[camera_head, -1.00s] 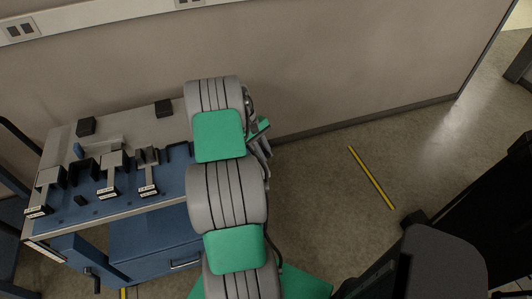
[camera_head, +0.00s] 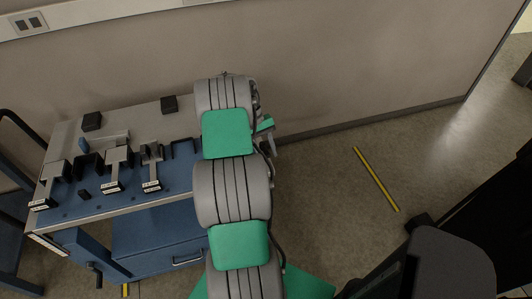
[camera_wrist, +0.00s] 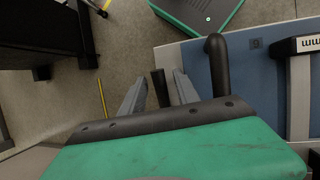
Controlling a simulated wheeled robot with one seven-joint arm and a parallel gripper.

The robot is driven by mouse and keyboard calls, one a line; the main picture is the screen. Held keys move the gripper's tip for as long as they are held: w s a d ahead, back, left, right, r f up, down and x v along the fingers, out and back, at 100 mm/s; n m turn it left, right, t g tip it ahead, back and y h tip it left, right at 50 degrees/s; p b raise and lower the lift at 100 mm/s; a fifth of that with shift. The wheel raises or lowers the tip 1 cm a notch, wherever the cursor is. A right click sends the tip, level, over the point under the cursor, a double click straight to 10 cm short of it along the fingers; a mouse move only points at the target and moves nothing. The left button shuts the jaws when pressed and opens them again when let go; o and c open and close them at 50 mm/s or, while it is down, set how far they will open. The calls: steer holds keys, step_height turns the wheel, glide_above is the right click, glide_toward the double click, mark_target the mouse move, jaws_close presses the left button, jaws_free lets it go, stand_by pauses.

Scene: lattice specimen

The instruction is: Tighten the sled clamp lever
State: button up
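In the wrist view my gripper (camera_wrist: 160,75) has two grey fingers standing apart. A dark upright piece (camera_wrist: 160,90) shows in the gap between them; I see no clear contact with either finger. To the right of the fingers, a dark rounded lever-like handle (camera_wrist: 216,60) rises at the edge of the blue plate (camera_wrist: 245,75). I cannot tell whether the two dark pieces are joined, or which is the sled clamp lever. In the head view a black bracket (camera_head: 181,147) shows at the plate's right end, partly behind my arm, which hides my fingertips.
The bench (camera_head: 140,115) carries several labelled fixtures and two black blocks (camera_head: 92,121) at the back. A blue drawer (camera_head: 160,245) and a black crank handle (camera_head: 97,275) are at its front. The wall (camera_head: 340,60) is close behind. Open floor with a yellow strip (camera_head: 376,180) lies right.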

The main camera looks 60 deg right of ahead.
mark_target(266, 151)
steer(key=p+v, duration=0.4)
steer(key=p, duration=0.1)
steer(key=shift+r, duration=0.25)
steer(key=shift+w+r+p, duration=0.4)
steer(key=shift+r+p, duration=0.25)
steer(key=shift+p, duration=0.15)
steer(key=shift+d, duration=0.1)
